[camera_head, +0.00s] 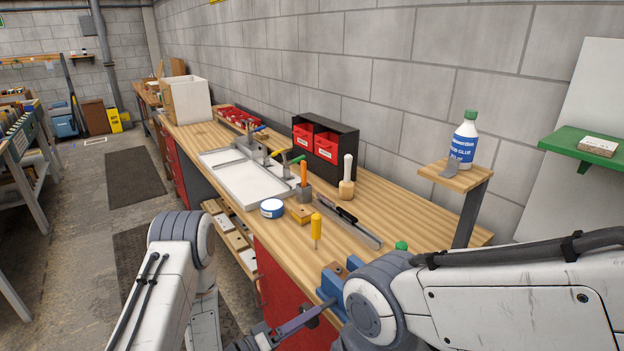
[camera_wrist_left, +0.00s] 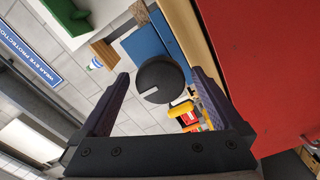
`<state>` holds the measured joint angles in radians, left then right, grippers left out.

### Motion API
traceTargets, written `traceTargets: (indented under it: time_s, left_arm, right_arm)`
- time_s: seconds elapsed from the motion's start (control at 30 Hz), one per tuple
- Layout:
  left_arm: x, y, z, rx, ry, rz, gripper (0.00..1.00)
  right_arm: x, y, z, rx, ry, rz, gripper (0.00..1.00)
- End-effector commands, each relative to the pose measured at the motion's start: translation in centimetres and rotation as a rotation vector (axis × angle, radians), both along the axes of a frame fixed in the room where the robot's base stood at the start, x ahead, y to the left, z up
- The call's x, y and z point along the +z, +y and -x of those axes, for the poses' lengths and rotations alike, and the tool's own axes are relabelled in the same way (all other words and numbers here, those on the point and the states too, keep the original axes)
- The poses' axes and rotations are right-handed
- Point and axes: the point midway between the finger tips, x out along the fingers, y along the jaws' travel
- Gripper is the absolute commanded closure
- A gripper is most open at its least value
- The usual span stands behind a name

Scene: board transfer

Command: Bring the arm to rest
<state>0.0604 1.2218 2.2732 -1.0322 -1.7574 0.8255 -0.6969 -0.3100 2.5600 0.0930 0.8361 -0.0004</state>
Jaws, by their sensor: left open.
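My left gripper (camera_head: 312,316) is low at the front edge of the workbench, beside the blue vise (camera_head: 331,284). In the left wrist view the gripper (camera_wrist_left: 159,76) is open, its two dark purple fingers wide apart. A round black knob (camera_wrist_left: 160,88) with a pale mark shows between the fingers, in front of the blue vise (camera_wrist_left: 150,42). I cannot tell how deep between the fingers the knob lies. I see nothing held. My right arm (camera_head: 500,290) crosses the lower right; its gripper is out of view.
The workbench (camera_head: 400,205) carries a white tray (camera_head: 243,186), a round blue-and-white tin (camera_head: 272,208), a yellow screwdriver (camera_head: 316,226), a mallet (camera_head: 347,178) and a black rack with red bins (camera_head: 326,142). A glue bottle (camera_head: 464,140) stands on a raised shelf. A red cabinet front (camera_wrist_left: 270,70) is close beside the left gripper.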

Motion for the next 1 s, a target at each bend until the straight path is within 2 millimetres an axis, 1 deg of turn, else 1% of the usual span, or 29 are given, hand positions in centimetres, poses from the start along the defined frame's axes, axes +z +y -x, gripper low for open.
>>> traceTargets:
  time_s: [0.03, 0.17, 0.6, 0.77, 1.0]
  left_arm:
    - [0.1, -0.5, -0.3, -0.003, -0.001, 0.0, 0.0]
    - [0.0, -1.1, -0.8, 0.0, -0.001, 0.001, 0.0]
    - [-0.1, -0.8, -0.6, 0.002, -0.008, -0.006, 0.0]
    - [-0.2, 0.6, 0.2, 0.006, 0.003, 0.001, 0.0]
    - [-0.3, 4.1, 2.7, 0.008, 0.004, 0.001, 0.0]
  right_arm:
    - [0.3, 0.0, 0.0, 0.0, 0.0, 0.0, 0.0]
    - [0.4, 0.0, 0.0, 0.0, 0.0, 0.0, 0.0]
    - [0.2, 0.0, 0.0, 0.0, 0.0, 0.0, 0.0]
    - [-0.3, 0.0, 0.0, 0.0, 0.0, 0.0, 0.0]
    - [-1.4, 0.0, 0.0, 0.0, 0.0, 0.0, 0.0]
